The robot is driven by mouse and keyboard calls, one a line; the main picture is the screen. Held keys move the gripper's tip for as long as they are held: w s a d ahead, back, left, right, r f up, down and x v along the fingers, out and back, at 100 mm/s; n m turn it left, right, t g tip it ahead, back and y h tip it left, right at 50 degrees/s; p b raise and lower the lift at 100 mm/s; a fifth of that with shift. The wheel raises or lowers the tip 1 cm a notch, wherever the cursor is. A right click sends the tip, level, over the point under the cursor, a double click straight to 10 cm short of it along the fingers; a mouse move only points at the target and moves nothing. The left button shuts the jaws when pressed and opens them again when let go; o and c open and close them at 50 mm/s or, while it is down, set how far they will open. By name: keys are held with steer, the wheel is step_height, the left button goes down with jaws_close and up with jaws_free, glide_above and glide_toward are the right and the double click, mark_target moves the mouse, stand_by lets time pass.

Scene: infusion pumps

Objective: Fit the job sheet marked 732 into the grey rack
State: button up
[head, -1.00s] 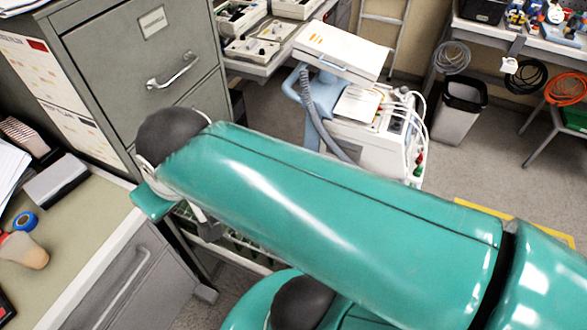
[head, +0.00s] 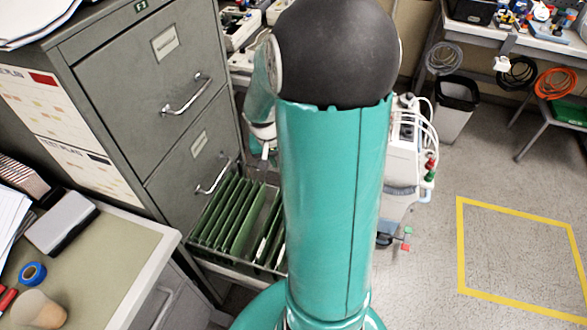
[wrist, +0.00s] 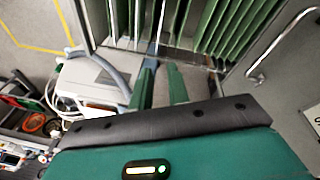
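My gripper (wrist: 161,85) shows in the wrist view with its two green fingers apart and nothing visible between them. It faces an open drawer with green hanging folders (wrist: 230,30). No sheet with a readable 732 shows. I cannot pick out the grey rack for certain.
The grey filing cabinet (head: 120,65) stands at left, beside a desk (head: 105,245) with papers (head: 12,215) and blue tape (head: 32,273). A white equipment cart (head: 403,160) stands partly behind my arm. Floor inside the yellow outline (head: 515,250) is clear.

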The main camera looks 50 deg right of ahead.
steer(key=s+d+f+m+y, duration=0.1)
steer(key=s+d+f, duration=0.1)
steer(key=f, duration=0.4)
steer(key=s+d+f+m, duration=0.2)
steer(key=d+f, duration=0.2)
steer(key=f, duration=0.1)
steer(key=s+d+f+m+y, duration=0.1)
steer(key=s+d+f, duration=0.1)
steer(key=f, duration=0.4)
steer(key=shift+d+f+m+y, duration=0.3)
steer(key=shift+d+f, duration=0.05)
steer(key=shift+d, duration=0.25)
steer(key=shift+f, duration=3.85)
jaws_close()
step_height(320, 180, up, 10)
